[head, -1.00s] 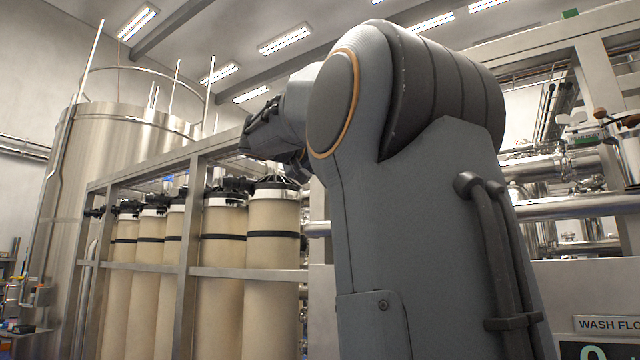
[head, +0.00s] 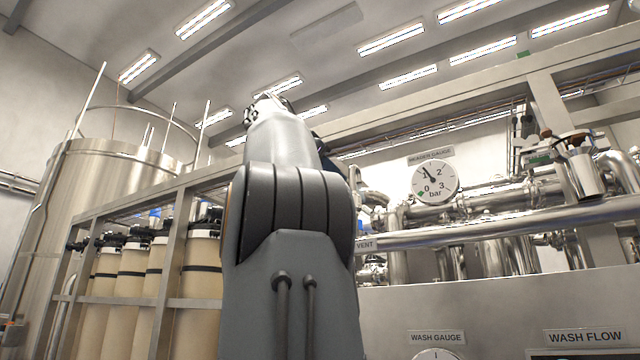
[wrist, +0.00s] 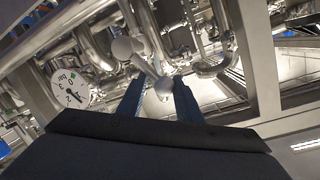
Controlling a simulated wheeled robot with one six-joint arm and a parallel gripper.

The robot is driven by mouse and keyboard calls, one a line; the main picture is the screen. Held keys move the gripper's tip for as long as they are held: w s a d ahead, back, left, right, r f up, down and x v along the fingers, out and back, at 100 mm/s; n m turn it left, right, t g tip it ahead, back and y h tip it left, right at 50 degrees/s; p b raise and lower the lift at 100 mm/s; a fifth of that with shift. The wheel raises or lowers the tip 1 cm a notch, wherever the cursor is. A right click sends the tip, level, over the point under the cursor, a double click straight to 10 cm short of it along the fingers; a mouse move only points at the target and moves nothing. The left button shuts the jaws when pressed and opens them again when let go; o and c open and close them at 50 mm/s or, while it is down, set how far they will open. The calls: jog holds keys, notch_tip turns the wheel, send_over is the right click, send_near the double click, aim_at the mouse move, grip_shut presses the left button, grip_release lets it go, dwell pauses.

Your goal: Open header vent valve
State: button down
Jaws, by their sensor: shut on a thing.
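In the wrist view my gripper (wrist: 158,92) has its two blue fingers closed around a pale rounded knob (wrist: 164,87). The knob sits at the end of a short light lever (wrist: 147,68), which leads up to a round grey body (wrist: 124,48) among the steel pipes. In the head view my arm hides the fingers and the knob. I cannot tell the lever's open or shut position from these frames.
A header gauge (head: 435,183) reads about 1 bar; a gauge dial (wrist: 68,88) also shows in the wrist view. Steel pipes (head: 480,232) and frame beams (head: 550,115) crowd the right. Tan filter columns (head: 130,275) and a large tank (head: 90,190) stand left.

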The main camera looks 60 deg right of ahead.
jog(key=shift+s+d+m+t+b, duration=0.1)
jog(key=shift+s+m+t+b, duration=0.45)
jog(key=shift+m, duration=0.5)
jog(key=shift+s+m+t+b, duration=0.25)
jog(key=shift+s+m+b, duration=0.15)
jog(key=shift+s+m, duration=0.5)
jog(key=shift+w+m, duration=0.15)
jog(key=shift+m, duration=0.1)
jog(key=c, duration=1.3)
grip_release()
jog(key=shift+r, duration=0.1)
jog(key=a+r, duration=0.1)
jog(key=a, duration=0.6)
jog(key=shift+a+r+b, duration=0.25)
jog(key=shift+a+b, duration=0.15)
jog(key=shift+b, duration=0.05)
